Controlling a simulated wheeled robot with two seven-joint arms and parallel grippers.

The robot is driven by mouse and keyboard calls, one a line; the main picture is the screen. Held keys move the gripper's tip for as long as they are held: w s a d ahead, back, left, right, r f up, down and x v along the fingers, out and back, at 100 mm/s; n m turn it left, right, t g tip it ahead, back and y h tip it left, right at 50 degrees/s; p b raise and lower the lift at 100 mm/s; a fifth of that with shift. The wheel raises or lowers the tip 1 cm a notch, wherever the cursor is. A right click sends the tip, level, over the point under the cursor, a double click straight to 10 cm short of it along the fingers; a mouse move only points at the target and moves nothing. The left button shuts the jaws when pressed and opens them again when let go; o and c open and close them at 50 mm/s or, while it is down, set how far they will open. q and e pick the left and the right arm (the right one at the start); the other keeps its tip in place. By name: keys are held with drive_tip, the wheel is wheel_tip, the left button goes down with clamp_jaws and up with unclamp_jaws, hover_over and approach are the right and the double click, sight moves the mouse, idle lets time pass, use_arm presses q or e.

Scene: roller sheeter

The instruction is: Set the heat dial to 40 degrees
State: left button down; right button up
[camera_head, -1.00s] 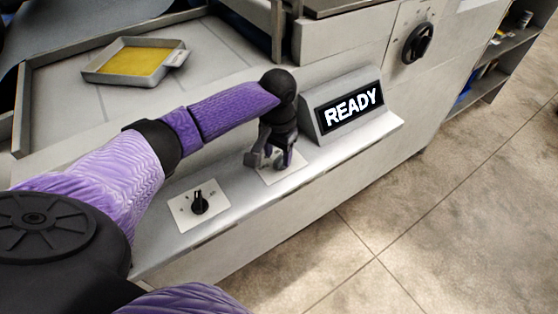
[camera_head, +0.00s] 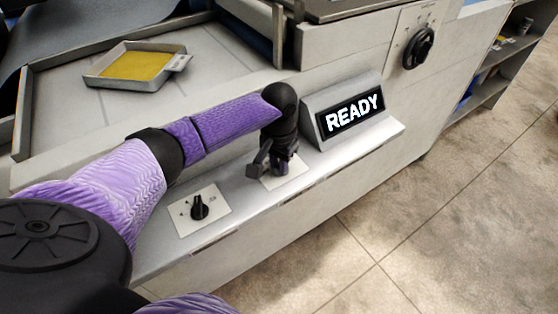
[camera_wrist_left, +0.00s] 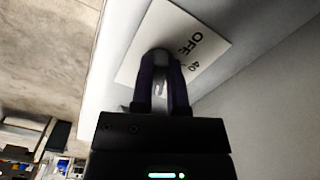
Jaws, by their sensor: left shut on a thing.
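The heat dial (camera_wrist_left: 160,56) is a grey knob on a white plate printed "OFF" and "40", in the left wrist view. My left gripper (camera_wrist_left: 162,82) is shut on this knob, one finger on each side, and hides much of it. In the head view my left gripper (camera_head: 277,168) reaches down onto the white dial plate (camera_head: 297,171) below the "READY" display; the knob is mostly hidden there. I cannot read the dial's exact setting. My right gripper is not in view.
Another black dial (camera_head: 199,207) sits on its own plate to the left on the ledge. The READY display (camera_head: 352,113) stands close to the right of my left gripper. A tray with yellow contents (camera_head: 133,66) lies behind, and a black rotary knob (camera_head: 419,47) is at upper right.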

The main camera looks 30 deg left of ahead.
use_arm(q)
drive_tip(key=shift+r+n+p, duration=0.2)
drive_tip(key=shift+n+p, duration=0.1)
drive_tip(key=shift+p, duration=0.25)
drive_tip(key=n+p, duration=0.2)
drive_tip(key=p, duration=0.1)
drive_tip(key=n+p, duration=0.2)
drive_tip(key=shift+d+r, duration=0.1)
drive_tip(key=shift+d, duration=0.15)
drive_tip(key=n+p, duration=0.2)
drive_tip(key=shift+w+d+n+p, duration=0.1)
drive_tip(key=shift+n+p, duration=0.2)
drive_tip(key=shift+n, duration=0.1)
drive_tip(key=shift+w+n+p, duration=0.1)
drive_tip(key=shift+n+p, duration=0.4)
drive_tip(key=shift+n, duration=0.4)
drive_tip(key=n, duration=0.2)
drive_tip(key=shift+w+d+f+n+p, duration=0.1)
drive_tip(key=shift+d+f+n+p, duration=0.1)
drive_tip(key=shift+n+p, duration=0.2)
drive_tip(key=n, duration=0.3)
drive_tip(key=shift+w, duration=0.15)
drive_tip(key=shift+w+n, duration=0.15)
drive_tip(key=shift+n, duration=1.15)
